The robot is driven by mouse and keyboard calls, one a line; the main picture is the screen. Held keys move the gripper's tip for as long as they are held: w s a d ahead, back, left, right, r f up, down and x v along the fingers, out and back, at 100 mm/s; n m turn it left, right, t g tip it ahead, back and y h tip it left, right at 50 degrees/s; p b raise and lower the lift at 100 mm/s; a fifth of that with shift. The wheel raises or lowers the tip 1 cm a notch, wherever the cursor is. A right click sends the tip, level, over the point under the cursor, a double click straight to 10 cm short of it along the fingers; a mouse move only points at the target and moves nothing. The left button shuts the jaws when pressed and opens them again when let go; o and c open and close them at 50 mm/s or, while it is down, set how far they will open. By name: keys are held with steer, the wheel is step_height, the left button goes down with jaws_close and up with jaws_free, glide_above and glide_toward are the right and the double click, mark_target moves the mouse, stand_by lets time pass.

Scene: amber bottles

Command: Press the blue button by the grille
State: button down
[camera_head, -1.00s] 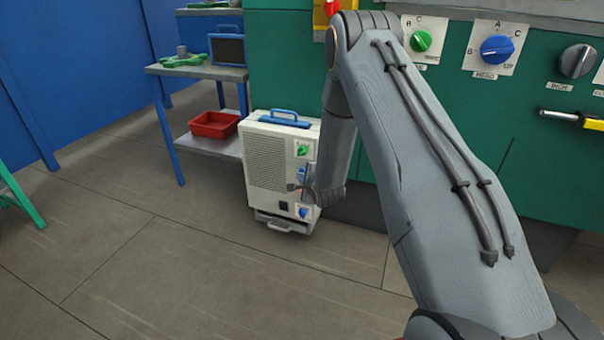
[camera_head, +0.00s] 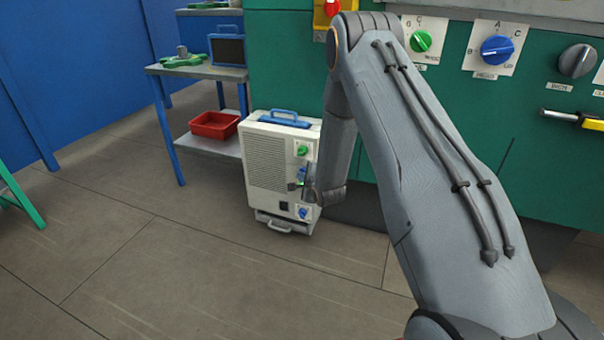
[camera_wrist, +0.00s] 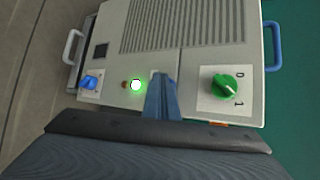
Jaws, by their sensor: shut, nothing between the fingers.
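The white machine (camera_head: 270,165) has a slotted grille (camera_head: 268,155) and a strip of controls on its right. A blue control (camera_head: 301,172) shows beside my gripper in the head view, partly covered. In the wrist view, my gripper (camera_wrist: 160,80) is shut and empty, its tips over a pale plate between the green knob (camera_wrist: 226,87) and a lit green lamp (camera_wrist: 136,85). The tips hide what is under them, and I cannot tell whether they touch it. A blue knob (camera_wrist: 91,82) sits beyond the lamp.
A grey shelf table (camera_head: 195,70) with a red tray (camera_head: 214,124) stands left of the machine. A green cabinet (camera_head: 480,130) with knobs is behind my arm. The machine has handles at top (camera_head: 284,117) and bottom. Floor in front is open.

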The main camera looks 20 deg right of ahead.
steer(key=shift+s+a+p, duration=0.4)
steer(key=shift+s+a, duration=0.05)
steer(key=shift+s, duration=0.2)
steer(key=s+a+p, duration=0.1)
steer(key=s, duration=0.1)
steer(key=s+a+p, duration=0.1)
steer(key=s+a, duration=0.1)
stand_by(0.4)
stand_by(0.5)
